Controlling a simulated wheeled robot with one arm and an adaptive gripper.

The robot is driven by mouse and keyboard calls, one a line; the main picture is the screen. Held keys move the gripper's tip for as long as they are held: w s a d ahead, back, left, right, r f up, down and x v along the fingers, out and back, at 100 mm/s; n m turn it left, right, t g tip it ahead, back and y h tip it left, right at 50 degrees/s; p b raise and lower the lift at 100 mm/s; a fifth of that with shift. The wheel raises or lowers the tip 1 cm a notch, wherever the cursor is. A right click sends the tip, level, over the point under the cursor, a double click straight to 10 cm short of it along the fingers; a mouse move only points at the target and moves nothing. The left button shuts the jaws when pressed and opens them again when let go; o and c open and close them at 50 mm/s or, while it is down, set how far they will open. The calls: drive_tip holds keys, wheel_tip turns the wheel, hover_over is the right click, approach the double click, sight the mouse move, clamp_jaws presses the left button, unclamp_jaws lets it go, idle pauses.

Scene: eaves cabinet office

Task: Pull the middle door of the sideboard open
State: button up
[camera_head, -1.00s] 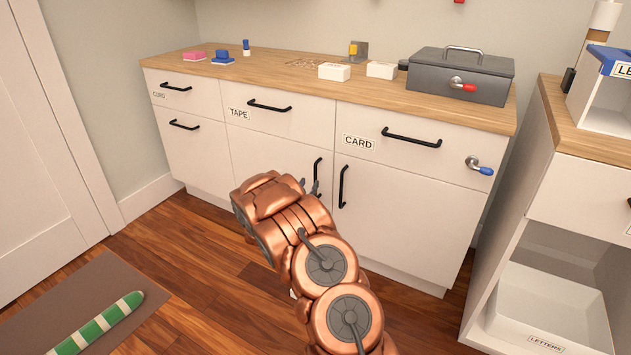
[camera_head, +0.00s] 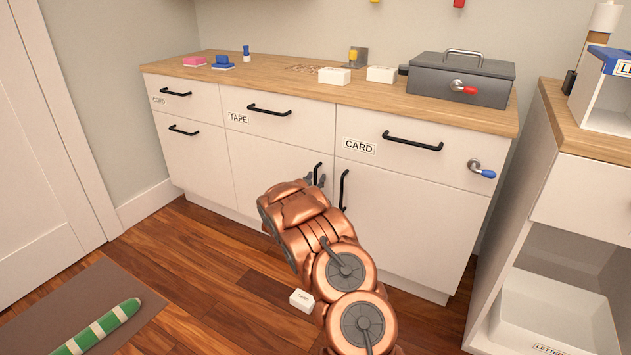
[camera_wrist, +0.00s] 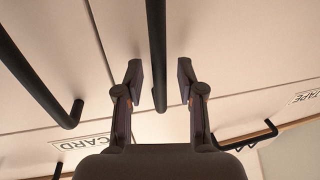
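The sideboard's middle door (camera_head: 262,158) is a white panel under the TAPE drawer and looks shut. Its black vertical bar handle (camera_head: 319,170) is near the door's right edge. My gripper (camera_head: 315,182) is at this handle in the head view, where the copper arm hides the lower part of the door. In the wrist view, my gripper (camera_wrist: 160,83) is open, with one finger on each side of the black handle (camera_wrist: 157,45). A gap shows between the handle and each finger.
The right door's handle (camera_head: 343,190) stands close beside. A blue-tipped lever (camera_head: 481,170) sticks out at the CARD drawer's right. A small white box (camera_head: 301,300) lies on the floor by my arm. A white shelf unit (camera_head: 510,220) stands at right.

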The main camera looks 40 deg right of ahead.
clamp_jaws()
idle(0.7)
